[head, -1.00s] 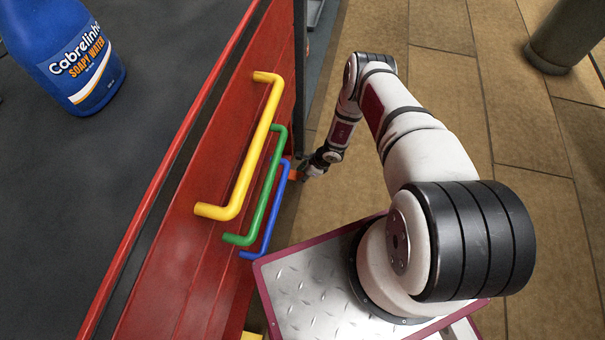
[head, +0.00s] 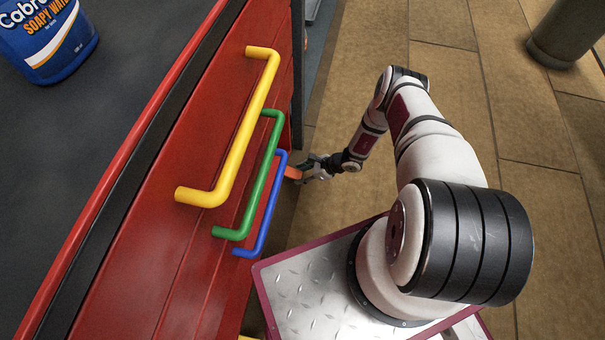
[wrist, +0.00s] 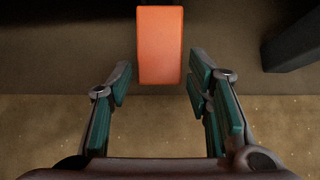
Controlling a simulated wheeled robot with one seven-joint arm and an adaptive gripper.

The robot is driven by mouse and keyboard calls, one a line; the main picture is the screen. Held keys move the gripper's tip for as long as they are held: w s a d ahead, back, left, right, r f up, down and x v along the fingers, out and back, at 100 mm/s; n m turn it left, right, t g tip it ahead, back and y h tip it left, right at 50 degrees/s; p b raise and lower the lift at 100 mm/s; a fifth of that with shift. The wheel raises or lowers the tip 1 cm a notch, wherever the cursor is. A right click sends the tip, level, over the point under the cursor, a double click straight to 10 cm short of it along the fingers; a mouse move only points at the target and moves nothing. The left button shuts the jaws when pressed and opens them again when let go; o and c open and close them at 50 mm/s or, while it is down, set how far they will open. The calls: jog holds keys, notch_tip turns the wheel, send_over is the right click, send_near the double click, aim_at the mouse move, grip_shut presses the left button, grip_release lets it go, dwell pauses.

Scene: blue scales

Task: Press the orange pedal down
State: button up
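The orange pedal (wrist: 160,45) shows in the wrist view as an upright orange block at the top middle, just ahead of my gripper (wrist: 158,88). My gripper is open, with its two teal-padded fingers apart on the left and right. The pedal's lower end lies at about the level of the fingertips in the picture; I cannot tell whether they touch it. In the head view, a small part of the orange pedal (head: 293,173) shows low beside the red cabinet, next to my gripper (head: 305,172). The cabinet's handles hide part of that area.
The red cabinet (head: 140,250) carries a yellow handle (head: 245,125), a green handle (head: 255,185) and a blue handle (head: 268,210). A blue soap bottle (head: 45,35) stands on its dark top. A dark post (wrist: 292,40) is at right in the wrist view.

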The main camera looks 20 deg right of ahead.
dwell(0.3)
jog(key=v, duration=1.2)
jog(key=shift+d, duration=0.1)
